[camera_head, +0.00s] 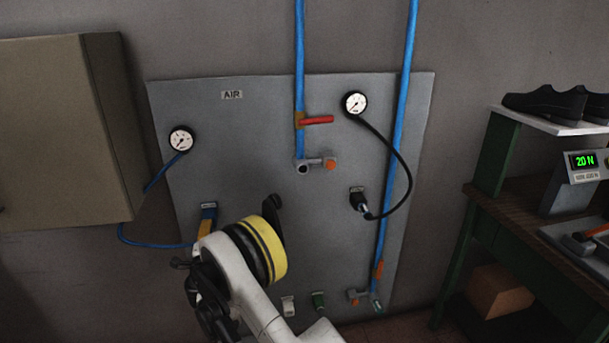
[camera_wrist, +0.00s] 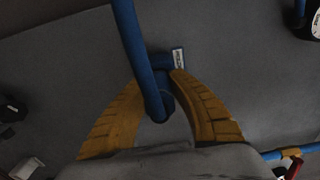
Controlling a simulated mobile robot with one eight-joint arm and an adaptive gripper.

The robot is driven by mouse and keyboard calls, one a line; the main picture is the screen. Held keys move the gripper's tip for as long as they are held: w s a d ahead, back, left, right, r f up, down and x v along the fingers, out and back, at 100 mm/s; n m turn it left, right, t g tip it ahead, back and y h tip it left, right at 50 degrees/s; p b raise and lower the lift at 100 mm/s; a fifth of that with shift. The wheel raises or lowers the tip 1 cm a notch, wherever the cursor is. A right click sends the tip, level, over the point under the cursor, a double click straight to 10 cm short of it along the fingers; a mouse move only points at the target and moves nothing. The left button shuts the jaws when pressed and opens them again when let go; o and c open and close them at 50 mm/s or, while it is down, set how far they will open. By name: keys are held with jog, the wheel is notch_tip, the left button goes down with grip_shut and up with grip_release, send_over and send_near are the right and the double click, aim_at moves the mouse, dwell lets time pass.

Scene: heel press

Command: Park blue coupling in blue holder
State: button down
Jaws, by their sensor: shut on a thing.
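The blue holder (camera_head: 209,208) is fixed on the grey panel, left of centre, with a small label above it. It also shows in the wrist view (camera_wrist: 163,61), just beyond my fingertips. My gripper (camera_head: 204,228) has yellow-orange fingers at this holder; in the wrist view my gripper (camera_wrist: 158,88) is closed around the blue coupling (camera_wrist: 156,107). The blue hose (camera_wrist: 133,40) runs to the coupling from above in that view. The coupling is at or just in front of the holder; I cannot tell if it is seated in it. In the head view my wrist partly hides this spot.
The panel (camera_head: 270,120) carries a left gauge (camera_head: 181,140) and a right gauge (camera_head: 355,104). A black hose (camera_head: 408,170) leads to a black holder (camera_head: 358,200). A red-handled valve (camera_head: 317,120) sits on a blue pipe. A cabinet (camera_head: 60,130) stands left, a bench (camera_head: 470,205) right.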

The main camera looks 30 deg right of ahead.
jog(key=shift+w+d, duration=0.1)
jog(key=shift+w, duration=0.3)
jog(key=c, duration=1.2)
grip_release()
jog(key=v, duration=1.2)
notch_tip(320, 180, up, 18)
jog(key=a+n+t+y, duration=0.2)
jog(key=n+y, duration=0.3)
jog(key=n, duration=0.2)
jog(key=s+r+n+g+y, duration=0.2)
jog(key=s+r+n+y, duration=0.2)
jog(key=s+r+n, duration=0.25)
jog(key=s+d+f+n+g+h, duration=0.1)
jog(key=s+d+f+n+g, duration=0.1)
jog(key=s, duration=0.9)
jog(key=s+d+f+n+g+h, duration=0.1)
jog(key=s+d+f+n+g, duration=0.2)
jog(key=s+d, duration=0.4)
jog(key=s+d+f+n+g+h, duration=0.2)
jog(key=s+d+f+g, duration=0.2)
jog(key=s, duration=1.1)
jog(key=shift+d+f+n+g, duration=0.35)
jog(key=shift+f+g, duration=0.1)
jog(key=shift+g, duration=0.25)
